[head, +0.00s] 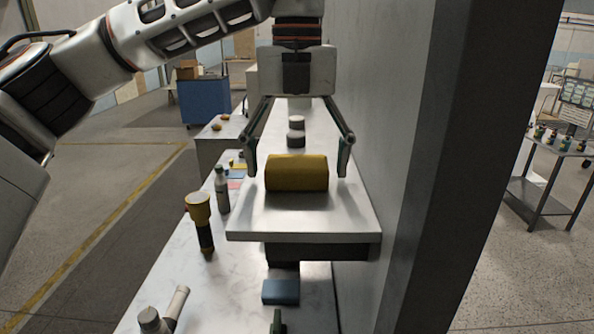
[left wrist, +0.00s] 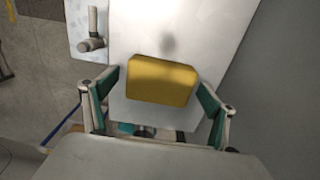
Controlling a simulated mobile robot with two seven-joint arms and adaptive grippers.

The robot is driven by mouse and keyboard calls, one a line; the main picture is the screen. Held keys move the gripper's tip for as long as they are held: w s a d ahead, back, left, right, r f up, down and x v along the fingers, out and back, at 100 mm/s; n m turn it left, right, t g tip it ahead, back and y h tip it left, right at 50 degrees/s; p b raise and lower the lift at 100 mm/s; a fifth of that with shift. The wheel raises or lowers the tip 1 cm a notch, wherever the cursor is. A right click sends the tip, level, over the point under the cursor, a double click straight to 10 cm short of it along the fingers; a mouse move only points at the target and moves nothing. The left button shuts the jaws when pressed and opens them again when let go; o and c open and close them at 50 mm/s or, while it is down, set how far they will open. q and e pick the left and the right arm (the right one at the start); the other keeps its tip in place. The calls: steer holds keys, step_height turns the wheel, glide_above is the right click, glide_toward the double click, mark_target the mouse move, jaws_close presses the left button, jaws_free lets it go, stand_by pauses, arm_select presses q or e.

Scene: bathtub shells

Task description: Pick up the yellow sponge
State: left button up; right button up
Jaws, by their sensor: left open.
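The yellow sponge (head: 297,173) lies on a raised white platform (head: 300,221) beside a grey wall. My left gripper (head: 298,172) points down from above, open, with one finger on each side of the sponge. A narrow gap shows between the sponge and each fingertip in the head view. In the left wrist view the sponge (left wrist: 161,80) sits between the two open fingers (left wrist: 155,103), with bare platform around it. My right gripper is not in view.
A grey wall (head: 378,120) rises close on the right. Below the platform, a long pale counter (head: 235,285) holds a grey bottle (head: 221,190), a yellow-topped tool (head: 200,220) and a blue block (head: 281,291). Open floor lies to the left.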

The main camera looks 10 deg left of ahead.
mark_target(297, 161)
arm_select(q)
steer(key=c, duration=1.1)
steer(key=shift+r, duration=0.1)
step_height(297, 161, up, 20)
steer(key=shift+f, duration=0.1)
steer(key=shift+o, duration=1.2)
steer(key=shift+c, duration=1)
